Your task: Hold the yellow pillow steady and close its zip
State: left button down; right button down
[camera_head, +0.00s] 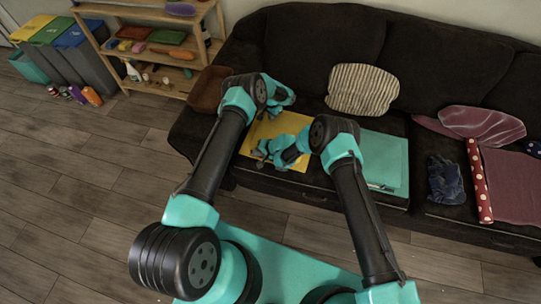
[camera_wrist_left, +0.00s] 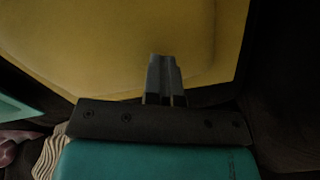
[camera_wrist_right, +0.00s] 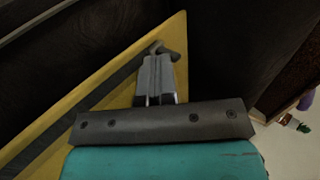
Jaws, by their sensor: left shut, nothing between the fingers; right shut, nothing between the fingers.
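The yellow pillow (camera_head: 292,126) lies flat on the dark sofa seat, partly covered by my grippers. My left gripper (camera_head: 288,96) is at its far edge. In the left wrist view its fingers (camera_wrist_left: 164,60) are shut and empty over the yellow face; whether they touch it is unclear. My right gripper (camera_head: 258,158) is at the near left part of the pillow. In the right wrist view its fingers (camera_wrist_right: 158,58) are shut beside a small grey piece, perhaps the zip pull (camera_wrist_right: 174,50), near a pillow corner. A dark grey band, perhaps the zip (camera_wrist_right: 62,124), runs along the pillow there.
A teal flat item (camera_head: 388,155) lies right of the pillow. A striped cushion (camera_head: 362,90) leans on the sofa back. A brown basket (camera_head: 208,88) is at the left armrest. A blue crumpled cloth (camera_head: 445,180) and a red dotted roll (camera_head: 478,180) are farther right.

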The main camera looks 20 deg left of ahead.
pick_arm(q)
jog(key=shift+s+f, duration=0.15)
jog(key=shift+f, duration=0.05)
pick_arm(e)
jog(key=shift+a, duration=0.65)
jog(key=shift+d, duration=0.45)
jog(key=d, duration=0.3)
jog(key=shift+w+d+r, duration=0.1)
jog(key=shift+d+r, duration=0.05)
jog(key=shift+d, duration=0.2)
pick_arm(q)
jog(key=shift+d, duration=0.1)
pick_arm(e)
jog(key=v, duration=0.9)
jog(key=shift+d+r, duration=0.15)
jog(key=shift+r, duration=0.1)
pick_arm(q)
jog(key=shift+r, duration=0.1)
jog(key=shift+r, duration=3.05)
jog(key=shift+w+r, duration=0.15)
jog(key=shift+w, duration=0.05)
